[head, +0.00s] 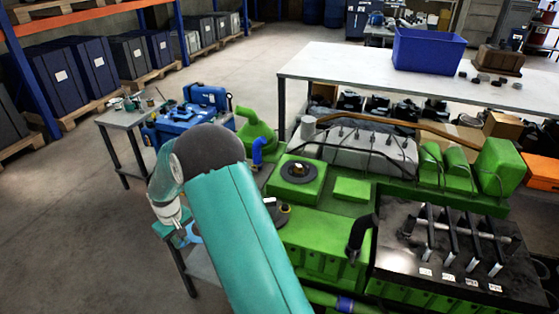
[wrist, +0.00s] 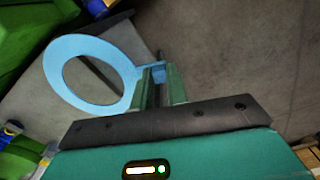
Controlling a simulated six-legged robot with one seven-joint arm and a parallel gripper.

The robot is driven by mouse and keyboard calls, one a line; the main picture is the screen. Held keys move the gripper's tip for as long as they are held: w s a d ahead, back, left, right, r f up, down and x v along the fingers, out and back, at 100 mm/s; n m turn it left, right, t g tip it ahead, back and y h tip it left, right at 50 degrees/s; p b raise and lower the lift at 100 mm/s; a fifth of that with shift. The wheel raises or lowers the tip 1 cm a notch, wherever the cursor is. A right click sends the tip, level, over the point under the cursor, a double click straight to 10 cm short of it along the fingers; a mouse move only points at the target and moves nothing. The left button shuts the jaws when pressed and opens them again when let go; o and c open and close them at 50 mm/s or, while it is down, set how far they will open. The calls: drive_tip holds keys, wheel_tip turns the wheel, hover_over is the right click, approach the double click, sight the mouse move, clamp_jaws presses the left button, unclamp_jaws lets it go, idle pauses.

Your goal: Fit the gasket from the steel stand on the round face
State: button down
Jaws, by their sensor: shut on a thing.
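The gasket (wrist: 52,72) is a flat light-blue ring with a small tab. In the wrist view my gripper (wrist: 160,78) is shut on the tab, and the ring sticks out to the left of the fingers. In the head view my gripper (head: 184,232) points down at the left of the green engine, with a bit of the blue gasket (head: 195,234) beside it. A small steel stand (head: 201,263) shows below, partly hidden by my arm. A dark round face (head: 299,172) lies on a green block of the engine; I cannot tell whether it is the one named.
The green engine (head: 315,236) fills the right front, with pipes and a black rack (head: 455,262). A side table (head: 124,117) with small tools and a blue machine (head: 190,116) stand behind my gripper. A long white-topped bench (head: 340,65) is farther back. Floor at left is clear.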

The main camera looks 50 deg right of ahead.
drive_tip(key=s+d+r+n, duration=0.1)
drive_tip(key=d+r, duration=0.3)
drive_tip(key=d, duration=0.7)
drive_tip(key=s+d+r+n, duration=0.1)
drive_tip(key=d+r, duration=0.2)
drive_tip(key=d, duration=0.9)
drive_tip(key=s+d+r+n, duration=0.1)
drive_tip(key=s+d+r, duration=0.35)
drive_tip(key=d, duration=0.45)
drive_tip(key=s+d+r+n, duration=0.1)
drive_tip(key=s+d+r, duration=0.2)
drive_tip(key=s+d, duration=0.4)
drive_tip(key=shift+w+d+f, duration=0.2)
drive_tip(key=shift+f, duration=0.9)
drive_tip(key=shift+w+d+f, duration=0.2)
drive_tip(key=shift+w+f, duration=0.05)
drive_tip(key=shift+f, duration=0.9)
drive_tip(key=shift+w+d+f, duration=0.2)
drive_tip(key=shift+f, duration=0.9)
drive_tip(key=shift+s+f, duration=0.1)
drive_tip(key=shift+f, duration=0.9)
drive_tip(key=c, duration=1.3)
unclamp_jaws()
drive_tip(key=shift+d, duration=0.1)
